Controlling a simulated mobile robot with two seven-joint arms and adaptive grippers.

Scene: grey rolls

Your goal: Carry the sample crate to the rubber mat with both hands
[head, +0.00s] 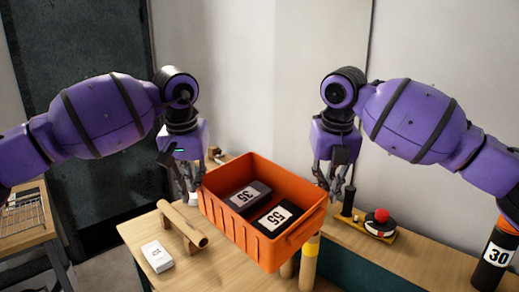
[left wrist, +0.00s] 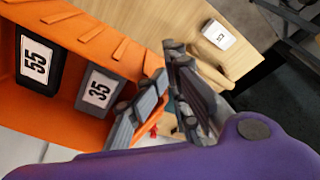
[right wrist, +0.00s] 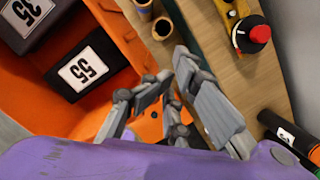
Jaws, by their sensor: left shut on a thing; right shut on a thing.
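The sample crate (head: 235,232) is an open orange box in the middle of the head view. It holds a grey block marked 35 (head: 248,196) and a black block marked 55 (head: 275,219). My left gripper (head: 193,188) is shut on the crate's left end. My right gripper (head: 336,186) is shut on its right end. The crate wall also shows in the left wrist view (left wrist: 75,22) and the right wrist view (right wrist: 72,118). The crate looks raised over the tabletop, but its underside is hidden. I cannot make out the rubber mat.
A wooden stand with a bar (head: 183,224) and a small white box (head: 157,256) are on the left part of the table. Tan tubes (head: 309,262) stand close by the crate. A red button (head: 380,216) and a black cylinder marked 30 (head: 495,258) are at right.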

